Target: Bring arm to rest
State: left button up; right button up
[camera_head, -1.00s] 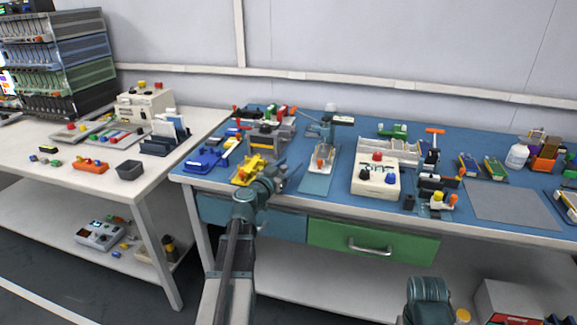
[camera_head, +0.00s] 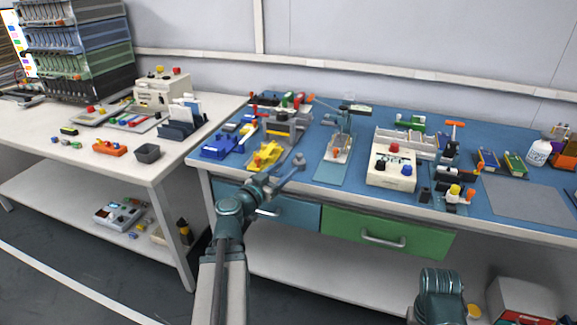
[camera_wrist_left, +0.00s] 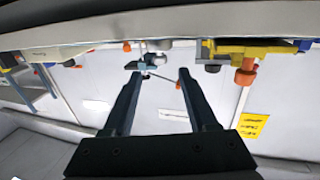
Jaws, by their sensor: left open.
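My left arm reaches up from the bottom of the head view. Its left gripper (camera_head: 296,165) is by the front edge of the blue-topped bench (camera_head: 325,188), in front of the yellow fixture (camera_head: 263,157). In the left wrist view, the two dark fingers of the left gripper (camera_wrist_left: 158,72) stand apart with nothing between them. Part of my right arm shows at the lower right of the head view, but its gripper is out of view.
A blue fixture (camera_head: 220,147), a press-like stand (camera_head: 341,140) and a white control box (camera_head: 391,168) stand on the bench. Blue and green drawers (camera_head: 385,232) are below. A white table (camera_head: 78,167) stands at left. The floor between the tables is clear.

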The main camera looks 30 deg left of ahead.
dwell(0.6)
pick_arm(q)
jog(key=s+d+m+g+h+p, duration=0.1)
jog(key=d+m+g+h+p, duration=0.4)
jog(key=d, duration=1)
jog(key=s+d+g+h+p, duration=0.2)
jog(key=d+g+p, duration=0.6)
jog(key=d, duration=0.8)
jog(key=s+d+r+g+y+p, duration=0.1)
jog(key=s+d+g+y+p, duration=0.1)
jog(key=s+y+p, duration=0.2)
jog(key=s+d+r+n+g+y+p, duration=0.1)
jog(key=s+d+r+g+y+p, duration=0.1)
jog(key=s+p, duration=0.6)
jog(key=s+d+g+y, duration=0.1)
jog(key=y, duration=0.1)
jog(key=shift+d+r+y, duration=0.15)
jog(key=shift+r+y, duration=0.15)
jog(key=shift+y, duration=0.1)
